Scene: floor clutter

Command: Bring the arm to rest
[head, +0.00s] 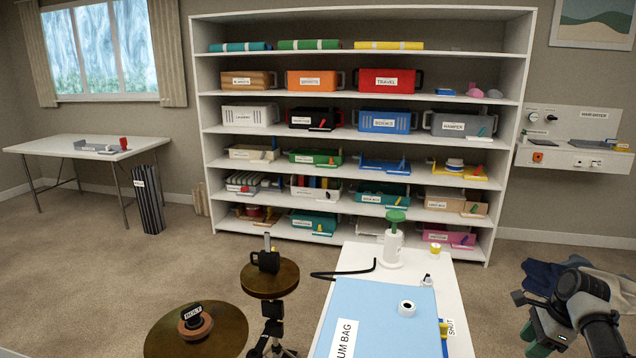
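My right arm comes in at the lower right edge, dark grey and black, with its gripper (540,318) beside the white table's right side. The gripper is seen at an angle, and I cannot tell whether its fingers are apart. No held object shows clearly at it. My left arm and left gripper are not in view.
A white table (345,262) in front bears a light blue box lettered "UM BAG" (378,310) and a green-topped white bottle (394,245). Two round wooden tops (283,283) (165,335) stand to its left. Dark blue cloth (540,275) lies on the floor near my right arm. A loaded shelf (360,15) stands behind.

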